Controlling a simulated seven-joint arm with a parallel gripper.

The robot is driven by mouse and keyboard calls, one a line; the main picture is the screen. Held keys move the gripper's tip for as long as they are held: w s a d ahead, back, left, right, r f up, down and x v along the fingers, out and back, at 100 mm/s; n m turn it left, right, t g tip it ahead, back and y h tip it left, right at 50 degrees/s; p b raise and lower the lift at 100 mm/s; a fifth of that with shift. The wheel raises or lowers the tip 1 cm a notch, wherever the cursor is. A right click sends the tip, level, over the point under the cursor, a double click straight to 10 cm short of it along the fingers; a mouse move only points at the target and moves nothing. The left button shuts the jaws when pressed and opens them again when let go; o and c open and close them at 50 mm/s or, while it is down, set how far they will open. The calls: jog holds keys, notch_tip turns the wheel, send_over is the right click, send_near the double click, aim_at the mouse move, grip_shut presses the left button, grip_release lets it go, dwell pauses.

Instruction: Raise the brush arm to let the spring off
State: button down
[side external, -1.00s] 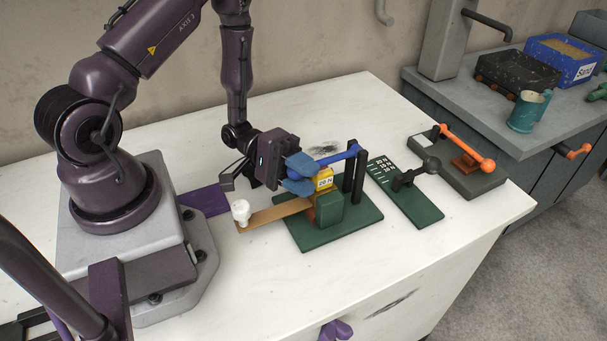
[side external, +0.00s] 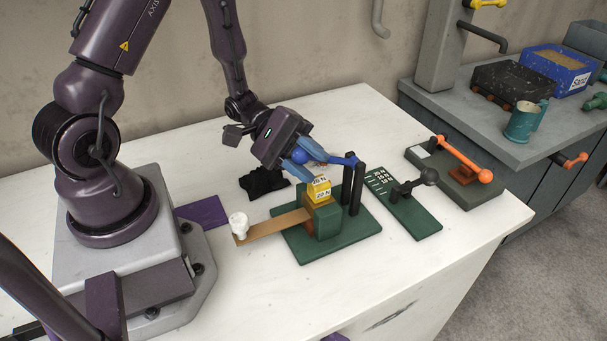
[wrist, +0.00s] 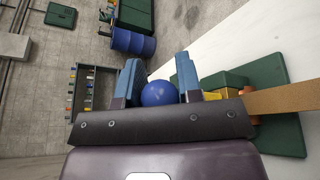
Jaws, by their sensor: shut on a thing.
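A blue brush arm (side external: 335,160) with a round ball knob (side external: 299,157) runs from a black post stand (side external: 357,180) on a green baseplate (side external: 365,222). My gripper (side external: 298,152), with blue fingers, is shut on the ball knob. In the wrist view the ball (wrist: 160,94) sits between both fingers. A yellow block (side external: 319,189) marked with a newton figure stands on a green holder (side external: 328,221) below the arm, apart from the knob. A tan strip (side external: 270,227) reaches left from the holder, with a white knob (side external: 239,222) at its end. I cannot make out a spring.
A green marked plate with a black ball-ended lever (side external: 428,177) and an orange lever unit (side external: 464,159) stand to the right. A black cloth (side external: 264,183) lies behind the strip. The white table front (side external: 330,290) is clear.

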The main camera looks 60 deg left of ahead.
jog(key=w+r+n+g+y, duration=0.1)
jog(key=w+r+n+g, duration=0.5)
jog(key=w+n, duration=0.4)
jog(key=shift+w, duration=1.3)
jog(key=shift+w+a, duration=0.1)
jog(key=c, duration=0.8)
grip_release()
jog(key=shift+g, duration=0.3)
jog(key=v, duration=1.3)
jog(key=shift+r, duration=0.15)
